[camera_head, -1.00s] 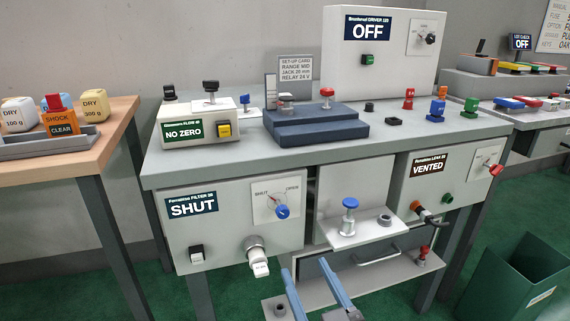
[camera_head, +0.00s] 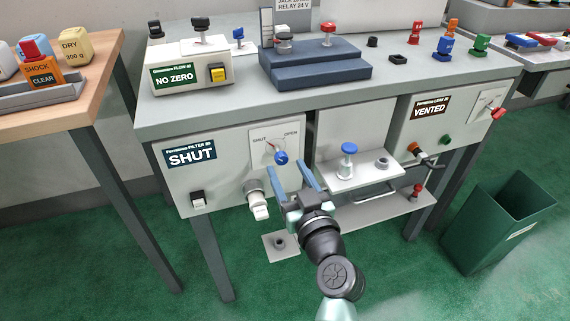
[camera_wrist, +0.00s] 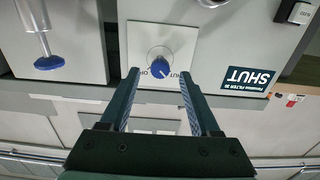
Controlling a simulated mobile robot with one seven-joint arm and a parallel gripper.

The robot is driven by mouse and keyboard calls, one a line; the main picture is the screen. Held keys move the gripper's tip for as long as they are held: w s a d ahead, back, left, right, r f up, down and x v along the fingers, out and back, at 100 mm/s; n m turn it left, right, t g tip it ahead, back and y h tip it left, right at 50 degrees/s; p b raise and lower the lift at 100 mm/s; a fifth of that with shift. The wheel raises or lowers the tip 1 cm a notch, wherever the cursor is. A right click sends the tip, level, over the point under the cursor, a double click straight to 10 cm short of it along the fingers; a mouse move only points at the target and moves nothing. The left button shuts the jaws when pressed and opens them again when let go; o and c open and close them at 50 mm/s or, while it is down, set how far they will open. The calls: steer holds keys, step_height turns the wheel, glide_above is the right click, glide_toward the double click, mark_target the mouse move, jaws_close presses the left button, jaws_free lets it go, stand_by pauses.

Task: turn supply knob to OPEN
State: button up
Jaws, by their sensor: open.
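The supply knob (camera_head: 281,157) is blue, on a white plate marked SHUT and OPEN, on the front of the filter box (camera_head: 176,180). The box's sign (camera_head: 190,154) reads SHUT. The knob's red mark points up and left, toward the SHUT side. My gripper (camera_head: 294,178) is open and empty, in front of and just below the knob in the head view. In the wrist view, which is upside down, the knob (camera_wrist: 160,68) shows between and beyond the open fingers (camera_wrist: 157,76), apart from them.
A white fitting (camera_head: 257,203) sticks out below the knob plate, left of my gripper. A blue-topped post (camera_head: 348,149) stands on a shelf to the right. A black switch (camera_head: 198,198) is at lower left. A green bin (camera_head: 497,225) stands on the floor at right.

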mark_target(279, 154)
steer(key=shift+x, duration=1.2)
jaws_close()
